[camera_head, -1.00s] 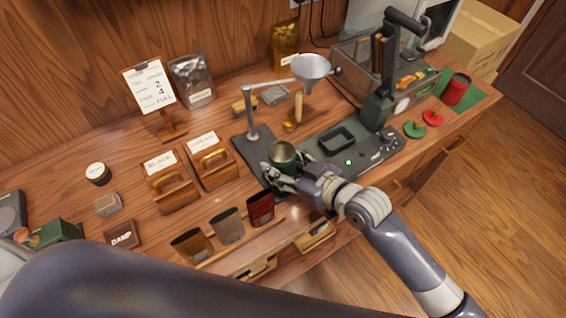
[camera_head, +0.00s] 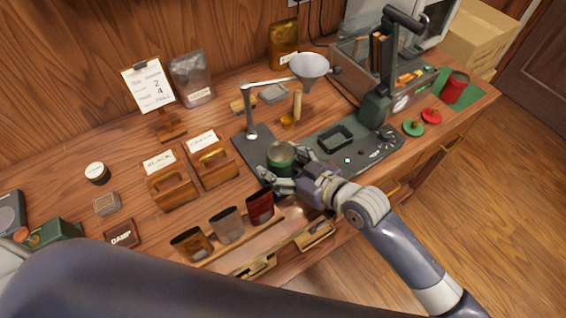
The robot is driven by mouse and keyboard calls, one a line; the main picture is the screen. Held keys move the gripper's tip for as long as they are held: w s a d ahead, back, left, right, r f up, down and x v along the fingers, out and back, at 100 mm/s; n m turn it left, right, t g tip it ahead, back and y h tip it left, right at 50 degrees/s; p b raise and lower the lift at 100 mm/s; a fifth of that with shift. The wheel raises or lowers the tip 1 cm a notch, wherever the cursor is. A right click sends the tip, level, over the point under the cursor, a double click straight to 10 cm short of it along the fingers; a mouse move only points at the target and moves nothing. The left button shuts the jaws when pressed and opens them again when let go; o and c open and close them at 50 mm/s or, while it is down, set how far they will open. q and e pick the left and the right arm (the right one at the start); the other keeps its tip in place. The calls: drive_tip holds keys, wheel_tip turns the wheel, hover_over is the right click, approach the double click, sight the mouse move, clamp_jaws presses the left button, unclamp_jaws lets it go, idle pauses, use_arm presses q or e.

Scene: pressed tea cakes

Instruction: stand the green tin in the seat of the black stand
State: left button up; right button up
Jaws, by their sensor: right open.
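The open-topped green tin (camera_head: 281,160) stands upright at the front right of the base of the black stand (camera_head: 252,141), below its funnel arm. The tin hides the seat, so I cannot tell whether it is fully in it. My right gripper (camera_head: 277,179) is open at the near side of the tin, its fingers low by the tin's front. I cannot tell whether they touch it. My left gripper is out of view; only my arm crosses the bottom left.
A metal funnel (camera_head: 309,66) hangs over the stand. A dark plate with a square frame (camera_head: 336,138) and a lever press (camera_head: 376,108) lie to the right. Two wooden boxes (camera_head: 171,188) stand left; several pouches line the front. A red tin (camera_head: 455,88) is far right.

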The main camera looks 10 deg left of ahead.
drive_tip(key=v, duration=1.2)
